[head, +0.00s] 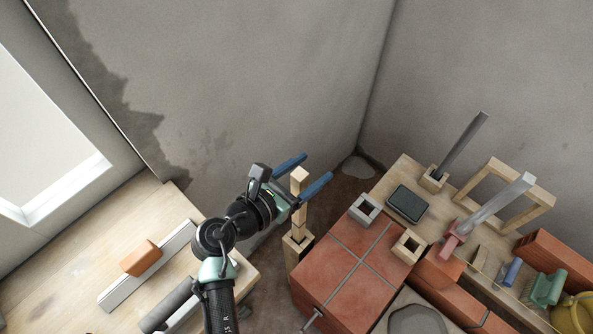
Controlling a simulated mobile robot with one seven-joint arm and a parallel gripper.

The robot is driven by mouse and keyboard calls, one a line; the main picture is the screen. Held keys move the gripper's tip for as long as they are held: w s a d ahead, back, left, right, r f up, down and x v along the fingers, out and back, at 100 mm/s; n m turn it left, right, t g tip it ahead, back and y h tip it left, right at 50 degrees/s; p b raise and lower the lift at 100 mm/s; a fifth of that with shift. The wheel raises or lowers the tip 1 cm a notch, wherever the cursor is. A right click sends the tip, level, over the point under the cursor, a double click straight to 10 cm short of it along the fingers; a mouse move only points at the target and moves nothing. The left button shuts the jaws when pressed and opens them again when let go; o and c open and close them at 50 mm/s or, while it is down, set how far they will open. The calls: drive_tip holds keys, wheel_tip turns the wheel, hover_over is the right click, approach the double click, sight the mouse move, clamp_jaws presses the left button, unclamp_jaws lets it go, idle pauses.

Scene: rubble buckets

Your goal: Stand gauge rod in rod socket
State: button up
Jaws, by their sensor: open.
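A pale wooden rod (299,220), which I take as the gauge rod, stands roughly upright with its lower end in a square wooden socket (297,246). My gripper (318,165) is open, with its two blue fingers on either side of the rod's upper part. Gaps show between the rod and the fingers. How deep the rod sits in the socket is hidden. A dark grey bar (463,145) stands tilted in another wooden socket (432,181) at the back right.
A red tiled block (345,262) stands right of the rod. A grey square socket (365,209) and an empty wooden one (408,246) are near its edges. A dark tablet (407,203), a wooden frame (540,198) and bricks crowd the right bench. An orange block (141,258) lies left.

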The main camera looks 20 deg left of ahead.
drive_tip(key=shift+w+d, duration=0.1)
drive_tip(key=shift+w, duration=0.05)
clamp_jaws()
drive_tip(key=c, duration=0.7)
unclamp_jaws()
clamp_jaws()
wheel_tip(320, 180, up, 8)
drive_tip(key=p, duration=0.9)
drive_tip(key=shift+r+p, duration=0.25)
drive_tip(key=shift+p, duration=0.05)
